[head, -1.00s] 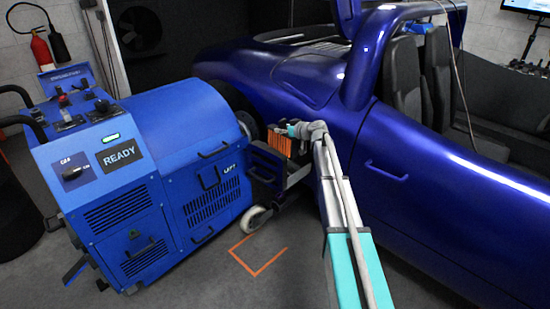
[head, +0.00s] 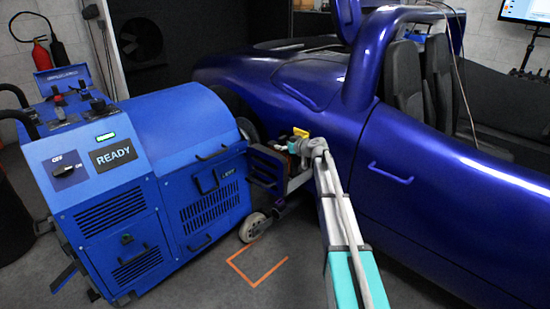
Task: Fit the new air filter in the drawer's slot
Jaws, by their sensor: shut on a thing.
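My gripper (head: 297,147) is at the end of my arm, beside the open drawer on the right side of the blue dynamometer unit. It is shut on the air filter (head: 301,132), of which only a small yellow-orange patch shows above the fingers. The rest of the filter is hidden by the gripper and wrist. The drawer (head: 267,168) is dark and stands out toward the car. Its slot is hidden from this view, and I cannot tell whether the filter touches it.
The blue dynamometer unit (head: 160,140) shows a READY display. The blue car (head: 420,190) stands close on the right of my arm, leaving a narrow gap. A caster wheel (head: 252,227) is below the drawer. The floor in front, with an orange corner mark (head: 256,280), is clear.

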